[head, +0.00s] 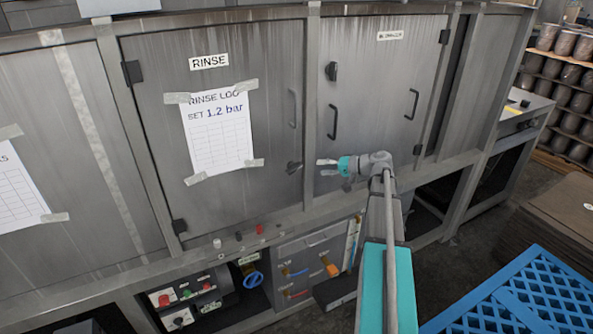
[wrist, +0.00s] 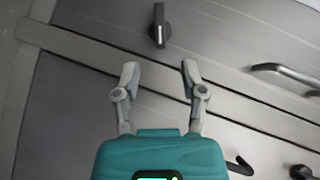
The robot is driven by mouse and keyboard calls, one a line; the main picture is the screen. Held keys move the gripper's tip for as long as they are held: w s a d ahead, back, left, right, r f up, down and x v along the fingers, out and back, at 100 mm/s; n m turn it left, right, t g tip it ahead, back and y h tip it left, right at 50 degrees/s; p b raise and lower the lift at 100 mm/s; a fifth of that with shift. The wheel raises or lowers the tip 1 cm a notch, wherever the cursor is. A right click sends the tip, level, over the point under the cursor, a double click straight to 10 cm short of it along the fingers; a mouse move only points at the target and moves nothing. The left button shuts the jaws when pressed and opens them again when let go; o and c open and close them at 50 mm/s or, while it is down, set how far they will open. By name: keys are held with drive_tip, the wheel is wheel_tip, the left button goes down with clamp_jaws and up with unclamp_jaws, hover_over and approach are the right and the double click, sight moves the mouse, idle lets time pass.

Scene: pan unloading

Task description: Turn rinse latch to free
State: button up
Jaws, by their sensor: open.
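The rinse latch (head: 293,167) is a dark turn knob at the lower right edge of the door labelled RINSE (head: 150,110). In the wrist view the latch (wrist: 159,27) lies ahead of the fingertips, with its bar and pale mark running nearly along the picture's vertical. In the head view the bar lies roughly sideways. My gripper (head: 327,167) is to the right of the latch, in front of the post between the doors. In the wrist view its two fingers (wrist: 160,74) are spread, with nothing between them and a gap to the latch.
The rinse door's handle (wrist: 285,72) is right of the fingers in the wrist view. The right door has its own knob (head: 331,71) and handle (head: 332,122). Valves and a control box (head: 185,300) sit below. A blue crate (head: 530,295) stands at the lower right.

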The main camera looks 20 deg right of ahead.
sight(298, 169)
drive_tip(key=b+x, duration=0.2)
drive_tip(key=x, duration=0.9)
drive_tip(key=shift+w+b, duration=0.1)
drive_tip(key=shift+b, duration=0.3)
drive_tip(key=shift+c, duration=0.2)
clamp_jaws()
